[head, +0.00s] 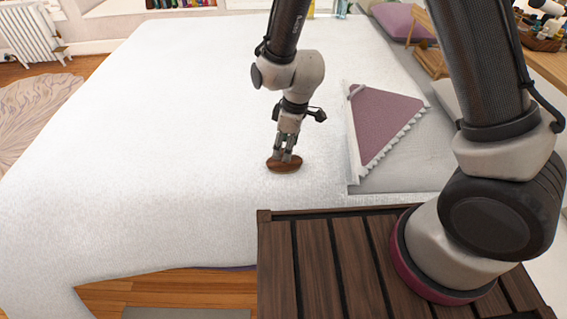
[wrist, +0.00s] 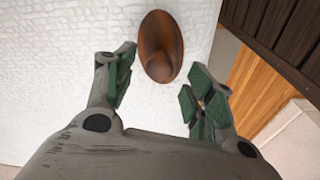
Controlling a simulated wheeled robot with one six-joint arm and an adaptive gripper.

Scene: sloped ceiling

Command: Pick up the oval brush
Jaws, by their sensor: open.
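The oval brush (head: 284,164) is brown and wooden and lies on the white bed (head: 150,130). In the wrist view the brush (wrist: 160,46) lies ahead of the fingertips, roughly midway between the two fingers, with a rounded raised part on it. My gripper (head: 287,155) is above the brush in the head view and overlaps part of it. In the wrist view my gripper (wrist: 160,85) is open, with green pads on both fingers and nothing between them. I cannot tell whether the fingers touch the brush.
A mauve triangular cushion (head: 385,125) with a white fringe lies right of my gripper. A dark slatted wooden surface (head: 330,265) is at the front, and its edge shows at the wrist view's upper right (wrist: 285,35). The bed left of the brush is clear.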

